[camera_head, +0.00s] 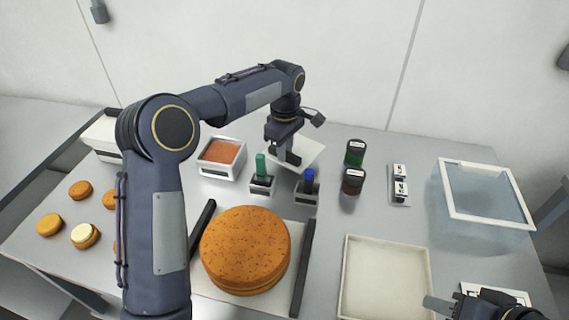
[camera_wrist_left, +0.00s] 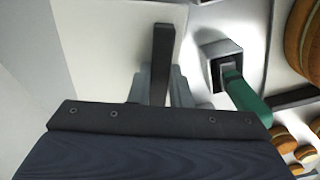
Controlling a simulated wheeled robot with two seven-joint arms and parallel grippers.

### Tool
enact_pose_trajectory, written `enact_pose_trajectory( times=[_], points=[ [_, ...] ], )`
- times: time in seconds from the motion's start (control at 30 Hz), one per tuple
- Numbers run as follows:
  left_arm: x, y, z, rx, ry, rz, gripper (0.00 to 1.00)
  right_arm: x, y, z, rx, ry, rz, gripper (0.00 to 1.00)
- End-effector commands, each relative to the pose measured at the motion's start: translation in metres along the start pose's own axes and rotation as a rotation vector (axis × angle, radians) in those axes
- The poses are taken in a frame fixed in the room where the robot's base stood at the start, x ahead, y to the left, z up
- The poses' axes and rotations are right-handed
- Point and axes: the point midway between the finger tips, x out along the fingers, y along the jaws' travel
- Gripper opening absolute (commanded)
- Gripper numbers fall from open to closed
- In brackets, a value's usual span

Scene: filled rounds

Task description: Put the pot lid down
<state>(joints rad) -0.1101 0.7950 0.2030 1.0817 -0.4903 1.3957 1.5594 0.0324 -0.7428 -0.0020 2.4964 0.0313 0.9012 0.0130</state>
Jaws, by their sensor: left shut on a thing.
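The pot lid (camera_head: 306,150) looks like a flat white square plate with a dark bar handle. It is at the back middle of the table in the head view. It fills the upper middle of the left wrist view (camera_wrist_left: 105,45), with its dark handle (camera_wrist_left: 162,50) between the fingers. My left gripper (camera_head: 284,150) is shut on this handle. I cannot tell whether the lid touches the table. A white pot of orange filling (camera_head: 220,157) stands open to its left. My right gripper (camera_head: 440,304) shows partly at the bottom right, and its opening is unclear.
Close in front of the lid stand a green-topped holder (camera_head: 262,176) and a blue-topped holder (camera_head: 308,187). Two dark jars (camera_head: 354,166) stand to the right. A stacked brown round (camera_head: 245,250), an empty cream tray (camera_head: 387,282) and a clear bin (camera_head: 486,193) are around. Small rounds lie left.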

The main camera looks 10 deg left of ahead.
Motion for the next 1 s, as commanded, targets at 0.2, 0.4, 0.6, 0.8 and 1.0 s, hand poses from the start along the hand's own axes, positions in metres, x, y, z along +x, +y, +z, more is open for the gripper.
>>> enact_pose_trajectory(
  times=[0.2,0.4,0.6,0.8,1.0],
  points=[
    [0.019,-0.001,0.0,0.001,-0.002,-0.001,0.0,-0.001,-0.001,-0.001,0.0,0.0,0.0,0.36],
    [0.041,0.0,0.0,0.001,-0.001,0.001,0.0,-0.003,-0.001,-0.001,0.0,0.0,0.0,0.36],
    [0.041,0.0,0.0,0.001,0.0,0.002,0.0,-0.002,-0.001,-0.001,0.0,0.0,0.0,0.36],
    [0.043,0.0,0.0,0.001,0.0,0.002,0.26,-0.001,0.0,-0.001,0.0,0.0,0.0,0.36],
    [0.043,0.0,0.0,0.001,0.0,0.001,0.39,-0.001,0.0,-0.001,0.0,0.0,0.0,0.36]
  ],
)
